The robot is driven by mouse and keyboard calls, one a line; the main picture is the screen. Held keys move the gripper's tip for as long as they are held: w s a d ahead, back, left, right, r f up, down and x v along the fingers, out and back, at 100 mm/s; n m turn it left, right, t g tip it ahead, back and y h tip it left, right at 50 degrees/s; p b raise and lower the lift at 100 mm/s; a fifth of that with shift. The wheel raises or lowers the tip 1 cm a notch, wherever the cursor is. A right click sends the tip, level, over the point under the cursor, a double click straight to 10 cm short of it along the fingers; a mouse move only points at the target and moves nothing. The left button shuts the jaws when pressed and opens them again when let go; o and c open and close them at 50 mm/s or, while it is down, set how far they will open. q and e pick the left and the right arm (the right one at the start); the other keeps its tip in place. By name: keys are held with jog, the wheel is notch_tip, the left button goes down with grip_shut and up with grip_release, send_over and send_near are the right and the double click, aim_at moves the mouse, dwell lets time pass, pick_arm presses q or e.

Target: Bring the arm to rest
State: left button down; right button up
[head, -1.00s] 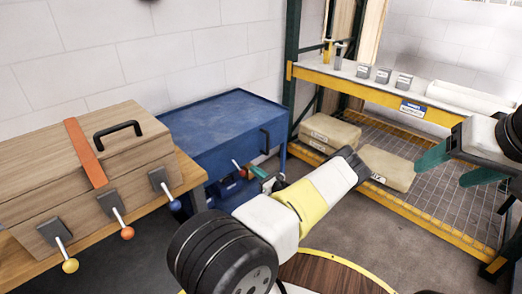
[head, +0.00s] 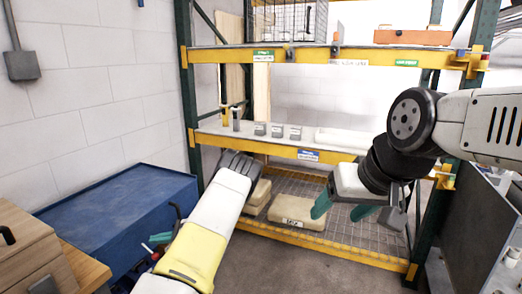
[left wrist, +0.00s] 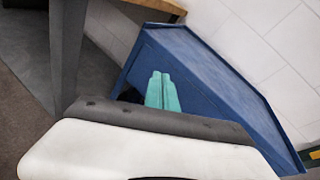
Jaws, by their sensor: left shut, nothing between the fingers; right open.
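My left arm (head: 205,225) rises from the bottom of the head view, with its white and yellow links in front of the blue chest. The teal fingertips of my left gripper (head: 160,238) show only in small part beside that arm. In the left wrist view my left gripper (left wrist: 162,92) is shut and empty, its teal fingers together in front of the blue chest (left wrist: 210,80). My right gripper (head: 343,212) hangs at the right of the head view, teal fingers apart and empty, in front of the shelf rack.
The blue chest (head: 120,200) stands at the left wall, with a wooden box (head: 25,245) nearer. A rack with yellow beams (head: 290,152) holds small grey boxes and, low down, tan packages (head: 300,207). A grey unit (head: 475,235) stands at right. Some floor (head: 270,270) is clear.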

pick_arm(q)
jog(key=s+d+r+n+t+h, duration=0.2)
jog(key=s+d+r+n+h, duration=0.2)
jog(key=s+d+r, duration=0.4)
jog(key=s+d+r+n+t+h, duration=0.1)
jog(key=s+d+r+n+h, duration=0.4)
jog(key=s+r, duration=0.6)
jog(key=s+d+r+n+t+h, duration=0.2)
jog(key=s+d+r+n+h, duration=0.2)
jog(key=s+d+r+h, duration=0.4)
jog(key=s+d+r, duration=0.2)
jog(key=d+r, duration=0.2)
jog(key=r, duration=0.3)
jog(key=shift+s+r+n+t, duration=0.2)
jog(key=shift+n+t, duration=0.1)
jog(key=shift+n, duration=0.1)
